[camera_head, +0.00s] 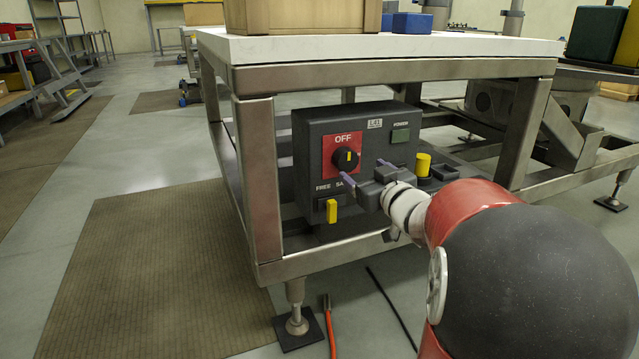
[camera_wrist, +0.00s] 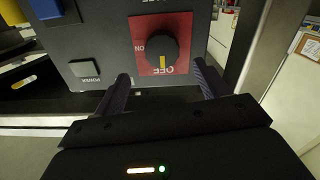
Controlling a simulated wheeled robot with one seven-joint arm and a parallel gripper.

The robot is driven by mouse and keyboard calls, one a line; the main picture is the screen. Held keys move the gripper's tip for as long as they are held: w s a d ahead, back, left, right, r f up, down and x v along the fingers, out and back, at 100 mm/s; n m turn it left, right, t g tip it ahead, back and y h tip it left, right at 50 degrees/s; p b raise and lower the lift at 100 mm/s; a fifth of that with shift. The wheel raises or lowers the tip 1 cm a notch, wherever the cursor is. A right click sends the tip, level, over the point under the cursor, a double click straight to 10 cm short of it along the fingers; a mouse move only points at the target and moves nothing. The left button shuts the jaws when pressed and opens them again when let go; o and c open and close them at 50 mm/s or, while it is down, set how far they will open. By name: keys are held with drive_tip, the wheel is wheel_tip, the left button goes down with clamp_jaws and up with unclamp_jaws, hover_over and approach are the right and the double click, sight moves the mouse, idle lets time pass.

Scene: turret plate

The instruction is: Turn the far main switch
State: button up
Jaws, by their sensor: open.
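The main switch (camera_head: 345,159) is a round black knob with a yellow mark, on a red square plate on the dark control box (camera_head: 313,140). In the head view its mark points up toward the word OFF. In the upside-down wrist view the knob (camera_wrist: 154,50) shows its mark toward OFF at the picture's bottom. My gripper (camera_head: 365,175) is open and empty in front of the box, right of and slightly below the knob in the head view. In the wrist view the fingers (camera_wrist: 161,76) straddle the knob's line, apart from it. Only one main switch is clearly visible.
The box sits beneath a white tabletop (camera_head: 390,47), behind metal frame legs (camera_head: 257,180). Cables lie on the floor in front.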

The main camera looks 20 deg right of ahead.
sight(349, 161)
drive_tip(key=shift+y, duration=0.3)
drive_tip(key=w, duration=0.8)
drive_tip(key=shift+a+f+b, duration=0.1)
drive_tip(key=shift+a+b, duration=0.15)
drive_tip(key=shift+b, duration=0.05)
drive_tip(key=shift+s, duration=0.1)
drive_tip(key=c, duration=1)
